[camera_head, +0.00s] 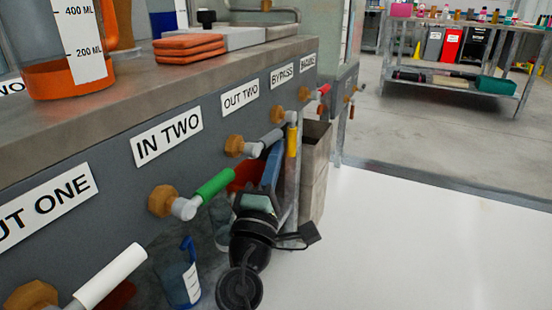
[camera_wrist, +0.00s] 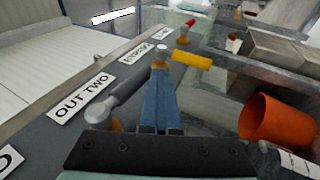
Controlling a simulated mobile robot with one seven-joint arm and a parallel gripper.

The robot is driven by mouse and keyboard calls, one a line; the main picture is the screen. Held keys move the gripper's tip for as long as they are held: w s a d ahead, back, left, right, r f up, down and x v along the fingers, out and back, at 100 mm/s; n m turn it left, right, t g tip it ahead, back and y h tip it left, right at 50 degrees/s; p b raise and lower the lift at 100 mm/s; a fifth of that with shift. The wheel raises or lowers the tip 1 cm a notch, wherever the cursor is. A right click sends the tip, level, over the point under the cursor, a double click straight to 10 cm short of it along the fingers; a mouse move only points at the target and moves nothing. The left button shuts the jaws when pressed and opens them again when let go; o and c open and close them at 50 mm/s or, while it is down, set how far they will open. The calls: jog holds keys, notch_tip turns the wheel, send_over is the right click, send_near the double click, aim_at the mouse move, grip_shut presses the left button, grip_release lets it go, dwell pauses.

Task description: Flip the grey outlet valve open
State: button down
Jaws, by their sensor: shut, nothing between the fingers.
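The grey outlet valve sits below the OUT TWO label (camera_head: 240,95). Its grey handle (camera_head: 270,138) sticks out to the right from a pale elbow and a brass fitting (camera_head: 234,145). In the wrist view the grey handle (camera_wrist: 130,88) slants up and right from its elbow, just left of my fingers. My gripper (camera_head: 272,158) is shut and empty, its blue fingers beside and below the handle's outer end. The gripper also shows in the wrist view (camera_wrist: 161,82). I cannot tell whether the fingers touch the handle.
The yellow-handled BYPASS valve (camera_head: 291,140) is close beyond my fingers. The green-handled IN TWO valve (camera_head: 214,184) is on the near side. A red handle (camera_head: 323,90) is farther along. An orange container (camera_wrist: 276,122) stands below at right. Open floor (camera_head: 430,240) lies right.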

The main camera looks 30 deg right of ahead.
jog(key=shift+a, duration=0.1)
jog(key=p+v, duration=0.1)
jog(key=v, duration=1.2)
jog(key=shift+r, duration=0.1)
